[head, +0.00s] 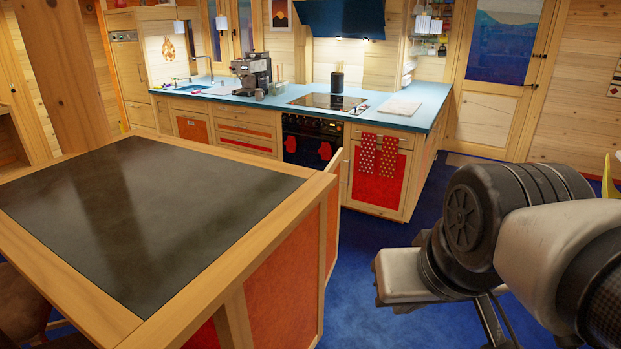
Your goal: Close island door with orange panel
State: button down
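The kitchen island (215,278) has a dark top with a light wood rim and fills the lower left of the head view. An orange panel (285,280) in a wood frame shows on its right side. My gripper (497,322) is at the lower right, partly cut off by the frame, apart from the island across blue floor. Its fingertips are out of view and its opening is unclear.
A blue-topped counter (420,97) with an oven (305,140) and hanging red-dotted towels (378,155) runs along the back. Blue floor (375,250) is clear between island, counter and my arm. A wood door (500,75) stands at the back right.

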aim_at(335, 167)
jog(key=i+l, duration=0.3)
jog(key=i, duration=0.25)
jog(key=i+l+z, duration=0.1)
jog(key=i+l, duration=0.15)
jog(key=i, duration=0.25)
jog(key=i+l, duration=0.25)
jog(key=i, duration=0.3)
jog(key=i+l, duration=0.25)
jog(key=i, duration=0.3)
jog(key=i+l+z, duration=0.1)
jog(key=i+l, duration=0.15)
jog(key=i, duration=0.3)
jog(key=i+l, duration=0.2)
jog(key=i, duration=0.35)
jog(key=z, duration=0.05)
